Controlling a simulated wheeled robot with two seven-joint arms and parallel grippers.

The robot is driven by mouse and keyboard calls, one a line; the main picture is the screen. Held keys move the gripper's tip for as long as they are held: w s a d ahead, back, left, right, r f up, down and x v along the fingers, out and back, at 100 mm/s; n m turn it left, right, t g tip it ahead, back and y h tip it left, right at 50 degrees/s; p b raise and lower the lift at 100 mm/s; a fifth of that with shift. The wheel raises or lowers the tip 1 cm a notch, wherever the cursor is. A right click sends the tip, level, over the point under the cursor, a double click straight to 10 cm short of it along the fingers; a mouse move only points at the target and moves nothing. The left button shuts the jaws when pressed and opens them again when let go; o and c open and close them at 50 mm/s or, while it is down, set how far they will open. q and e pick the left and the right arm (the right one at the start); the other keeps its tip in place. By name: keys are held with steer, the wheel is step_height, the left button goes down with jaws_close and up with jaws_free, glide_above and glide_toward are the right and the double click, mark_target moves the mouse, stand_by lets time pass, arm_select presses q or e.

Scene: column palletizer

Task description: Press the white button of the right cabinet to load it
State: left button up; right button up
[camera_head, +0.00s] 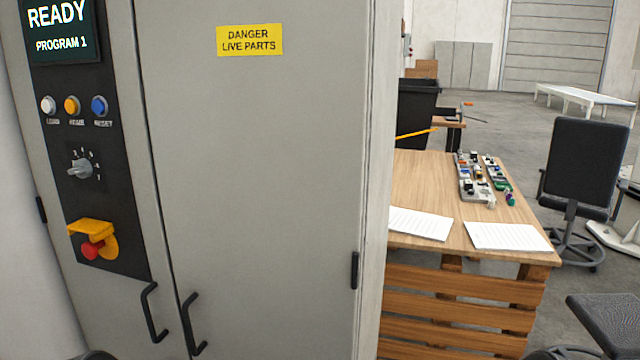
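A tall grey cabinet (255,180) fills the left and middle of the head view. Its black control panel (85,140) is at the left. The white button (48,105) is the leftmost of three in a row, with an orange button (72,105) and a blue button (99,105) to its right. The screen (62,30) above reads "READY" and "PROGRAM 1". Below are a grey rotary knob (80,168) and a red emergency stop (93,249) with a yellow guard. Neither of my grippers can be made out in the view.
Two black door handles (190,325) stick out low on the cabinet front. To the right stands a wooden table (425,175) with papers and small parts. A black office chair (582,170) stands beyond it, with a dark seat (610,320) at the lower right.

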arm_select(q)
jaws_close()
stand_by(0.3)
stand_by(1.1)
